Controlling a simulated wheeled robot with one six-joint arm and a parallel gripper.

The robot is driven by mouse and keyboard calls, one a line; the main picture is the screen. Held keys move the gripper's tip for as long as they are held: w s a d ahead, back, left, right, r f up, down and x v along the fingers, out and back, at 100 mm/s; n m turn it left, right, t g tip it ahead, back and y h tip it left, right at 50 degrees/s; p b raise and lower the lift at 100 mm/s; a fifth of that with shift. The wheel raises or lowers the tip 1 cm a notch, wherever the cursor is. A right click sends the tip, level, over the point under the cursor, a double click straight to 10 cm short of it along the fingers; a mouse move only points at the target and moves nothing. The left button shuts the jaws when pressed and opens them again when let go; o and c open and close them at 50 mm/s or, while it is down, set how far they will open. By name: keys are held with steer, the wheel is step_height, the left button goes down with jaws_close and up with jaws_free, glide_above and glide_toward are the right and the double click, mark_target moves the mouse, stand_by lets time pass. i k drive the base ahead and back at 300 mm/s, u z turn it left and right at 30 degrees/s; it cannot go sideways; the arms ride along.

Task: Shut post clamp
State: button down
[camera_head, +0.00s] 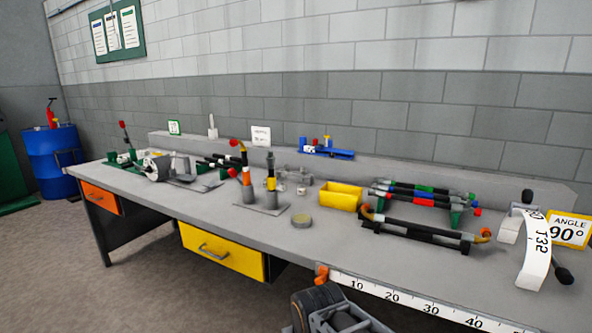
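No label names the post clamp, and I cannot tell for certain which fixture it is. Two upright posts stand mid-bench on a grey base plate (262,208): a shorter orange-banded post (247,184) and a taller dark post with a yellow band (271,168). Behind them a lever with a red ball knob (234,143) sticks up. Another lever with a red tip (122,125) stands upright on a green fixture at the far left end. My gripper's fingertips are not visible. A dark roller and grey bracket at the bottom edge may be part of my arm.
The grey bench (350,255) holds a yellow bin (341,195), a rack of coloured rods (425,192), a black bar with orange ends (420,229), and a 90° angle sign (568,229). A yellow drawer (222,250) is at the front. Bare bench lies along the front edge.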

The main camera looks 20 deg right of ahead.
mark_target(232, 171)
steer(key=u, duration=1.2)
steer(key=i, duration=1.4)
steer(key=z, duration=0.5)
